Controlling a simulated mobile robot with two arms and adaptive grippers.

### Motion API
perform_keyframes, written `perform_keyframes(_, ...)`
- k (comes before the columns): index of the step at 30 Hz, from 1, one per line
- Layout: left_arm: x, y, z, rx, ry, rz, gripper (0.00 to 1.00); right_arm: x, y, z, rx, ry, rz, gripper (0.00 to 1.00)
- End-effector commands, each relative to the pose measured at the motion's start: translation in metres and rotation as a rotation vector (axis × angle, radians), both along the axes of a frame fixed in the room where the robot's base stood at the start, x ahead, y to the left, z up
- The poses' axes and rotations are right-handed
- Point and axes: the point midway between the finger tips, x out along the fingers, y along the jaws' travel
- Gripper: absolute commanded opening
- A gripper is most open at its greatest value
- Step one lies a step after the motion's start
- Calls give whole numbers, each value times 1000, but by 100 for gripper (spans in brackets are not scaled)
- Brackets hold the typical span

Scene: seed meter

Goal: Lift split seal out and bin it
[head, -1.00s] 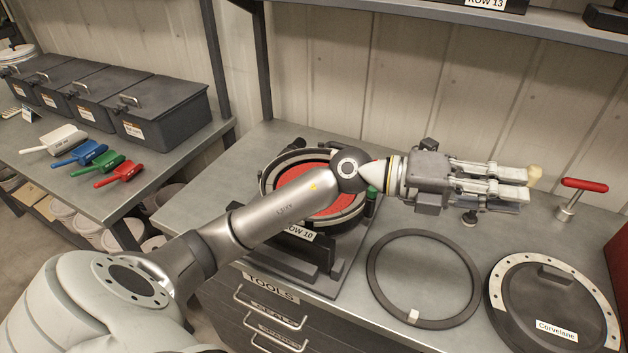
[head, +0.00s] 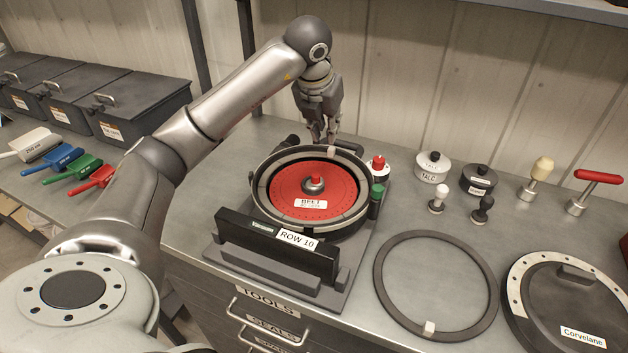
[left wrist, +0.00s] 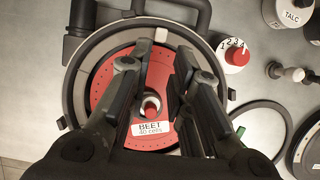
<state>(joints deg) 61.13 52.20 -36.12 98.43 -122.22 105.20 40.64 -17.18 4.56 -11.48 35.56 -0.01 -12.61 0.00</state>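The seed meter's round housing (head: 262,190) stands on the bench behind a ROW 10 plate, with a red BEET disc (head: 290,190) inside. My left gripper (head: 322,143) points down near the housing's far rim. In the left wrist view its fingers (left wrist: 155,62) are spread, with nothing between them, and the tab (left wrist: 161,34) lies beyond the tips. My right gripper is out of view.
A loose dark ring (head: 378,285) with a pale tab lies flat on the bench, left of a round black cover (head: 560,290). TALC tin (head: 432,168), dark tin (head: 478,180), small knobs and handled tools stand behind. Lidded black boxes (head: 120,105) and scoops (head: 85,185) are left.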

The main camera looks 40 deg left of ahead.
Motion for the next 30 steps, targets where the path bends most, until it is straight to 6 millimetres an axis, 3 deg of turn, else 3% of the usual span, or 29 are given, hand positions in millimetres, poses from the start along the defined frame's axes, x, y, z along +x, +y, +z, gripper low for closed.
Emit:
perform_keyframes(3, 7, 1, -18, -3, 4, -1, 20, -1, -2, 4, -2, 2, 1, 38)
perform_keyframes(11, 16, 3, -36, -3, 3, -3, 20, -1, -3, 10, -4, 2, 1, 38)
perform_keyframes(19, 33, 8, -70, -4, 2, -3, 20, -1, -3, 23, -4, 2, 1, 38)
perform_keyframes(28, 35, 9, -77, -2, -1, -4, 20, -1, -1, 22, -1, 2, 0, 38)
perform_keyframes(30, 35, 9, -76, -2, -1, -4, 12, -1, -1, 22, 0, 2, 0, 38)
